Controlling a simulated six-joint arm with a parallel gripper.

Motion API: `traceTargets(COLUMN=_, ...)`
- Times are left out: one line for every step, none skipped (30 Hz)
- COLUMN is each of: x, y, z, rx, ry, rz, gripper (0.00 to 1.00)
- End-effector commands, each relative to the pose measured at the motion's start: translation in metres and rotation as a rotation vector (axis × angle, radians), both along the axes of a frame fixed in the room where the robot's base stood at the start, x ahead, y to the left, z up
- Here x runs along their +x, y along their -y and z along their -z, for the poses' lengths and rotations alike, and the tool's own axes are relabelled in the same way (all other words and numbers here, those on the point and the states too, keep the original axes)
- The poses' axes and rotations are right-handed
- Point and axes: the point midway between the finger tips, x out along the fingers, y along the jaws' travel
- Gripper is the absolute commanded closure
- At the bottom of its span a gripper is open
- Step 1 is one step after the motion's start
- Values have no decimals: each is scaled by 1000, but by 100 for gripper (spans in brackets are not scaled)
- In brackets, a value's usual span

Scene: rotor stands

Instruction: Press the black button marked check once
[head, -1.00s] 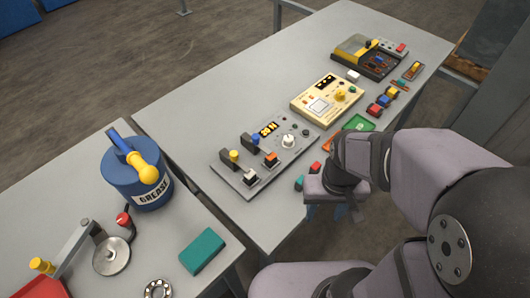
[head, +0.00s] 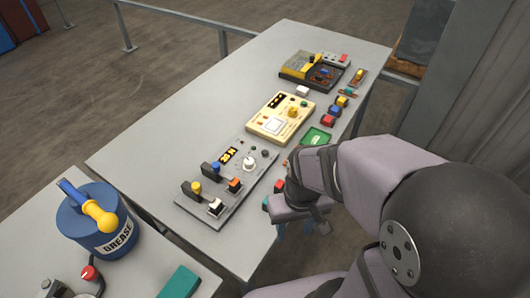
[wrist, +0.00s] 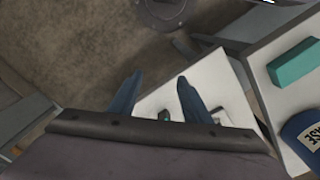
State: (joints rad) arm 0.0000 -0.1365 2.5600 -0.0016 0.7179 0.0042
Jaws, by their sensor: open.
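A grey control panel (head: 244,187) lies on the long table in the head view, with levers, a white knob, a lit display and small dark controls. Behind it is a cream panel (head: 265,131) with a yellow knob, a white square and a display. I cannot read any check marking, so I cannot tell which control is the black button. My gripper (head: 300,230) hangs by the table's right edge, apart from the panels. Its blue fingers are open and empty in the wrist view (wrist: 156,92), with the table partly beneath them.
A black and yellow device (head: 315,72) stands at the table's far end. A green tray (head: 315,137) and several small coloured blocks line the right edge. A blue grease can (head: 97,228) and a teal block (head: 180,283) are on the nearer table. The long table's left side is clear.

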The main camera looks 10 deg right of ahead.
Motion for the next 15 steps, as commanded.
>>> traceTargets(x=0, y=0, z=0, rx=0, ry=0, rz=0, gripper=67)
traceTargets(x=0, y=0, z=0, rx=0, ry=0, rz=0, gripper=74)
traceTargets(x=0, y=0, z=0, rx=0, ry=0, rz=0, gripper=84)
traceTargets(x=0, y=0, z=0, rx=0, ry=0, rz=0, gripper=91)
traceTargets(x=0, y=0, z=0, rx=0, ry=0, rz=0, gripper=98)
traceTargets(x=0, y=0, z=0, rx=0, ry=0, rz=0, gripper=100)
traceTargets(x=0, y=0, z=0, rx=0, ry=0, rz=0, gripper=100)
traceTargets(x=0, y=0, z=0, rx=0, ry=0, rz=0, gripper=100)
traceTargets(x=0, y=0, z=0, rx=0, ry=0, rz=0, gripper=100)
traceTargets(x=0, y=0, z=0, rx=0, ry=0, rz=0, gripper=100)
traceTargets(x=0, y=0, z=0, rx=0, ry=0, rz=0, gripper=100)
traceTargets(x=0, y=0, z=0, rx=0, ry=0, rz=0, gripper=100)
traceTargets(x=0, y=0, z=0, rx=0, ry=0, rz=0, gripper=100)
traceTargets(x=0, y=0, z=0, rx=0, ry=0, rz=0, gripper=100)
traceTargets(x=0, y=0, z=0, rx=0, ry=0, rz=0, gripper=100)
